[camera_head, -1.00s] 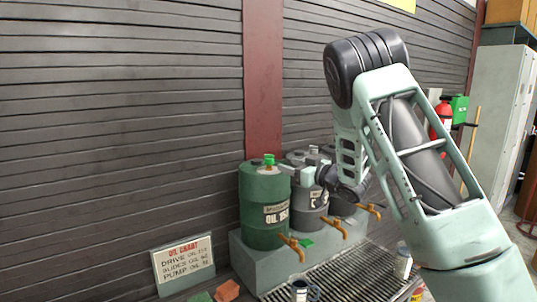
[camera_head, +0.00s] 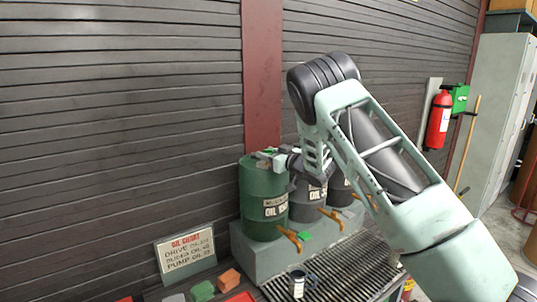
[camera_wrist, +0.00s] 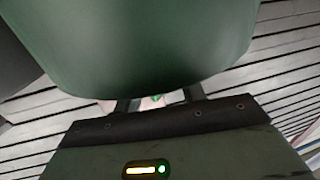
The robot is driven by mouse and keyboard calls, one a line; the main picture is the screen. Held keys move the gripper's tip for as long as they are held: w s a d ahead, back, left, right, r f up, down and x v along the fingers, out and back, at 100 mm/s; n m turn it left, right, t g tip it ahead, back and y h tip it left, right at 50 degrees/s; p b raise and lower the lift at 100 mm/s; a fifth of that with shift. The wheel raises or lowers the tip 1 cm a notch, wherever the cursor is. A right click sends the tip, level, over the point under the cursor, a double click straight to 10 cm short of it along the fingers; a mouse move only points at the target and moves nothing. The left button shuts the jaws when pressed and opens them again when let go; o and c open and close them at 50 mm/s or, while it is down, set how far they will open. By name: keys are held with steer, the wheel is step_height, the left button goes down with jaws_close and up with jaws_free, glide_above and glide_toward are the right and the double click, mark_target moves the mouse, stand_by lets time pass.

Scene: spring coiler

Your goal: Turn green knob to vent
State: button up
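The green oil drum (camera_head: 262,208) stands at the left end of a row of drums on a grey plinth. My gripper (camera_head: 268,157) is at the top of this drum. In the wrist view the drum's green side (camera_wrist: 140,45) fills the upper part, and the two fingers of my gripper (camera_wrist: 158,101) stand apart below it. A small bright green piece, which looks like the green knob (camera_wrist: 157,97), shows between the fingers. Contact with it cannot be made out. In the head view the knob is mostly hidden by my gripper.
Dark drums (camera_head: 309,195) stand close to the right of the green one, partly behind my arm. Orange taps (camera_head: 291,240) stick out in front above a grate (camera_head: 345,272). An oil chart sign (camera_head: 186,254) leans at left. A slatted wall is close behind.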

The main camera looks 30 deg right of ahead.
steer(key=c, duration=0.6)
steer(key=shift+o, duration=0.2)
